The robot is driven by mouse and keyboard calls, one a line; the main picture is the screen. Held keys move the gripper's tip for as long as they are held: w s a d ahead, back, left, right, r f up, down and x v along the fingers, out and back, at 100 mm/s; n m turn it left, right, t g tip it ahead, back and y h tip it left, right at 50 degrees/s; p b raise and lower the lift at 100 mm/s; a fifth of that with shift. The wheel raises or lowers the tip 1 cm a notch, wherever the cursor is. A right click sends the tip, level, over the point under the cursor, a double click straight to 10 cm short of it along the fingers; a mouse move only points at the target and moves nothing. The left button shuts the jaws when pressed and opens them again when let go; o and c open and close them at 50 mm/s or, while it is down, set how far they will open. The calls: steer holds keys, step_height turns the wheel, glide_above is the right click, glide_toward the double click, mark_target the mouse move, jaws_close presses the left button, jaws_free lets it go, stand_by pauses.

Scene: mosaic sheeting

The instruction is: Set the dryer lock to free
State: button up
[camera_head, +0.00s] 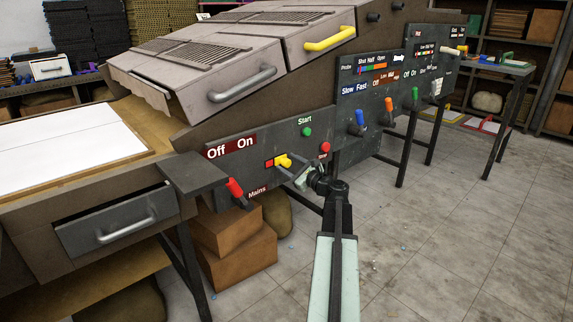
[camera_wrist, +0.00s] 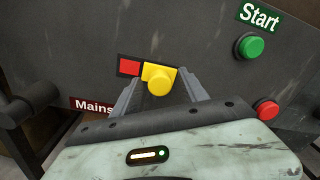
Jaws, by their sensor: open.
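A yellow knob (camera_head: 283,160) sticks out of the dark front panel (camera_head: 230,172) of the machine. It also shows in the wrist view (camera_wrist: 159,79), with a yellow plate behind it and a red patch (camera_wrist: 129,67) showing on its left. No label reading lock or free is legible by it. My gripper (camera_head: 292,170) is open in front of the panel. In the wrist view its two fingers (camera_wrist: 160,88) stand to the left and right of the knob, with gaps; I cannot tell whether either touches it.
A green Start button (camera_head: 307,132) is above right of the knob and a red button (camera_head: 325,147) is to its right. The red-tipped Mains lever (camera_head: 236,188) juts out at lower left. Blue and orange levers (camera_head: 357,118) stand farther right.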

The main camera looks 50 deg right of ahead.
steer(key=shift+w, duration=0.4)
steer(key=shift+s, duration=0.1)
jaws_close()
stand_by(1.0)
